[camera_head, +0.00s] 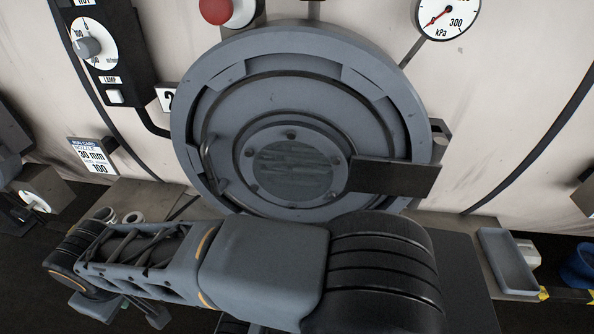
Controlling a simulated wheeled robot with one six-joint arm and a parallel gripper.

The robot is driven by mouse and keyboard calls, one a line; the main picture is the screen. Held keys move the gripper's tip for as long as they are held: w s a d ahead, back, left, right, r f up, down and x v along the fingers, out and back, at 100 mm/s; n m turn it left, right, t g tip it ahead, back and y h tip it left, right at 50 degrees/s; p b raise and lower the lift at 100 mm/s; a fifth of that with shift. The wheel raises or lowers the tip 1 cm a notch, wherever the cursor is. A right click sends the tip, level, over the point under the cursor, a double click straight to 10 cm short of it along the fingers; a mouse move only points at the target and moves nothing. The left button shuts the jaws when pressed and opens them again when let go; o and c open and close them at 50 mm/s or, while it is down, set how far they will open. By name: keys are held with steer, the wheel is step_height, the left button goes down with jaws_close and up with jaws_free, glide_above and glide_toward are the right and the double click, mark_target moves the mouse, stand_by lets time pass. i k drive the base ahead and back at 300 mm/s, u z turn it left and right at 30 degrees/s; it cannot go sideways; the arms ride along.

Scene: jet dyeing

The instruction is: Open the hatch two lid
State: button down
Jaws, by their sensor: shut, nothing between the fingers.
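The hatch two lid (290,100) is a large round blue-grey disc in the middle of the head view, set in a thick grey ring (190,120) on the pale machine wall. It looks shut. A round bolted window (290,170) is at its centre. A thin curved handle (209,165) is on its left side. A dark flat bar (395,178) crosses its right side to a bracket at the rim. A plate with a partly hidden "2" (167,98) is at its left. My arm crosses below and hides the bottom rim. My gripper cannot be made out.
A red button (215,10) is above the hatch and a pressure gauge (447,16) is at upper right. A black control box (108,50) with a dial and a small card (93,157) are at left. A grey tray (508,262) is at lower right. A black cable (535,150) hangs at right.

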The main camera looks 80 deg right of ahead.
mark_target(299, 99)
steer(key=k, duration=0.85)
steer(key=z, duration=0.8)
steer(key=k, duration=1.25)
steer(key=u, duration=1.3)
steer(key=i, duration=1.35)
steer(key=z, duration=0.8)
